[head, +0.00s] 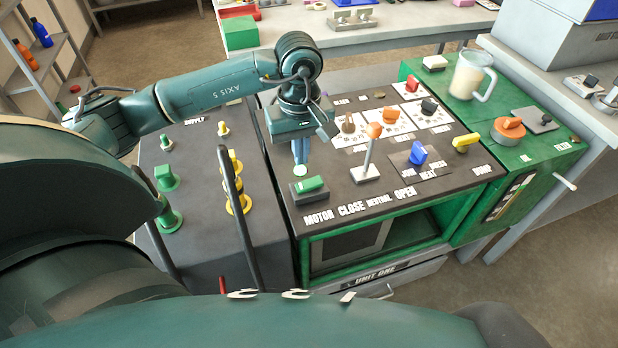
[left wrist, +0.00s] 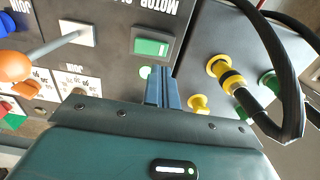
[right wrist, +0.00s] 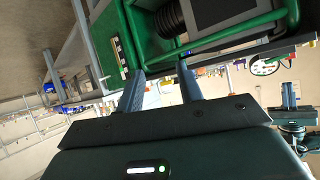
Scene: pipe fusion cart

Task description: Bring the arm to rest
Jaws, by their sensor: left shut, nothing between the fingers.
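My left arm (head: 215,85) reaches in from the left over the dark control panel (head: 330,208). Its gripper (head: 300,164) points down, shut and empty, just behind the green motor switch (head: 311,184). In the left wrist view the closed fingertips (left wrist: 160,72) are near the same switch (left wrist: 152,46); a small gap shows between them, though whether they touch the panel cannot be told. My right gripper (right wrist: 160,72) shows only in the right wrist view. Its two fingers are apart with nothing between them, in front of the green cart frame (right wrist: 215,50).
An orange-knobbed lever (head: 372,150), a blue knob (head: 417,153) and a yellow knob (head: 466,142) stand on the panel. Black hoses (head: 240,215) and yellow and green fittings are to its left. A clear mug (head: 470,75) stands at the back right. Open floor lies at the right.

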